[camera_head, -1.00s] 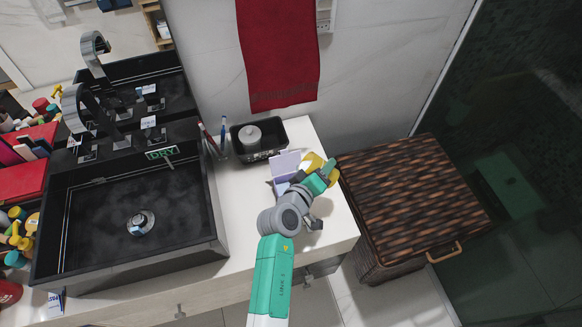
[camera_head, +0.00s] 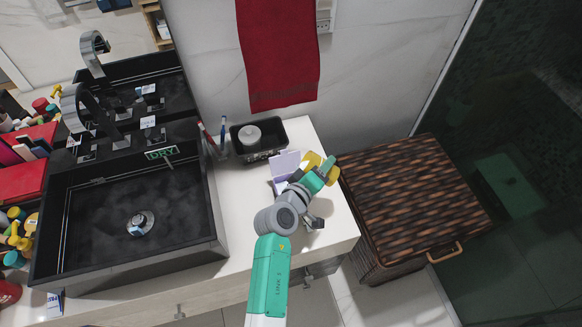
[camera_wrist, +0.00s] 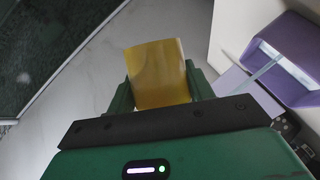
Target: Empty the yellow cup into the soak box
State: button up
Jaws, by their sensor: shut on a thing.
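The yellow cup (camera_wrist: 158,73) is between the two green fingers of my gripper (camera_wrist: 160,92) in the wrist view, and the gripper is shut on it. The cup's inside cannot be seen. In the head view the cup (camera_head: 313,160) shows partly behind my green gripper (camera_head: 318,177), near the counter's right edge. The lilac soak box (camera_head: 284,163) has its lid raised and sits on the counter just left of the gripper, partly hidden by my arm. In the wrist view the box (camera_wrist: 290,50) is at the right, apart from the cup.
A black tray (camera_head: 238,146) holding a round grey item stands behind the box. A cup of toothbrushes (camera_head: 217,150) is left of it. The black sink (camera_head: 95,215) fills the left. A wicker hamper (camera_head: 410,200) stands right of the counter (camera_head: 240,215). A red towel (camera_head: 278,50) hangs behind.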

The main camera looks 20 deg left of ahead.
aim_at(307, 170)
jog(key=shift+a+r+n+h, duration=0.15)
jog(key=shift+r+n+h, duration=0.25)
jog(key=shift+n, duration=0.3)
dwell(0.7)
jog(key=shift+s+a+r+n+t+b, duration=0.1)
jog(key=shift+a+r+n+t+b, duration=0.4)
jog(key=shift+a+n+b, duration=0.3)
dwell(0.6)
jog(key=shift+a+r+n+h+b, duration=0.1)
jog(key=shift+r+n+h+b, duration=0.3)
jog(key=shift+n+h+b, duration=0.25)
dwell(1.0)
